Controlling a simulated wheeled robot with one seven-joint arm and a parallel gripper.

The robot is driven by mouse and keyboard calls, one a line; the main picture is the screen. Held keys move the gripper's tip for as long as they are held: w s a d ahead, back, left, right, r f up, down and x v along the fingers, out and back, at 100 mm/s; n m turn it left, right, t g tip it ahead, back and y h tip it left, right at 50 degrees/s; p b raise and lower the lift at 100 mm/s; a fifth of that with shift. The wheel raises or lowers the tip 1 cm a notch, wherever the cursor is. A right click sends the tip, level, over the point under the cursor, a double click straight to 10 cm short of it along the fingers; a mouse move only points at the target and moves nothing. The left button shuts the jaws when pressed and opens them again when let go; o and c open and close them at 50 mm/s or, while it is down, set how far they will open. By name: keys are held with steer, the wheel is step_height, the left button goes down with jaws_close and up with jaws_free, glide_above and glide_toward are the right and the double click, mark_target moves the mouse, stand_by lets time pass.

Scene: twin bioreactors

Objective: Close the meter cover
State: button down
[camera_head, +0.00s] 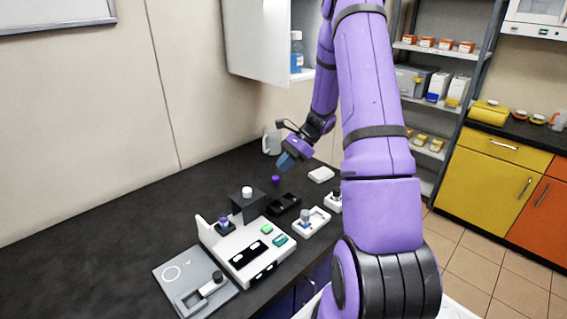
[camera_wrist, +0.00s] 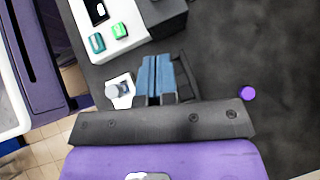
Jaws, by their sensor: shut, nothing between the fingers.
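A white instrument (camera_head: 240,250) with black display windows and green buttons stands on the dark bench. A small white panel (camera_head: 203,230) stands up at its left end, and a dark, violet-banded vial (camera_head: 223,223) sits near it. I cannot tell for sure which part is the meter cover. A black box (camera_head: 247,207) with a white cap on top adjoins the instrument's back. My gripper (camera_head: 287,161) is above the bench, behind these things and apart from them. Its blue fingers (camera_wrist: 155,62) are together and empty in the wrist view, where the instrument (camera_wrist: 118,32) shows partly.
A black holder (camera_head: 284,205), a white tray (camera_head: 318,221) with a grey-capped vial and a purple cap (camera_head: 275,179) are on the bench. A white block (camera_head: 321,174) lies farther back. A grey slab (camera_head: 173,267) is at front left. The bench's left part is clear.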

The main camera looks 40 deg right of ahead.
mark_target(258, 193)
steer(key=x, duration=0.6)
steer(key=shift+a+f, duration=0.2)
steer(key=shift+w+a, duration=0.15)
steer(key=shift+a, duration=0.45)
steer(key=shift+w+a, duration=0.15)
steer(key=shift+a, duration=0.45)
steer(key=shift+w+a, duration=0.2)
steer(key=shift+a, duration=0.6)
steer(key=shift+a, duration=0.25)
steer(key=a, duration=1)
steer(key=shift+s+a, duration=0.2)
steer(key=shift+a, duration=0.15)
steer(key=shift+a, duration=0.1)
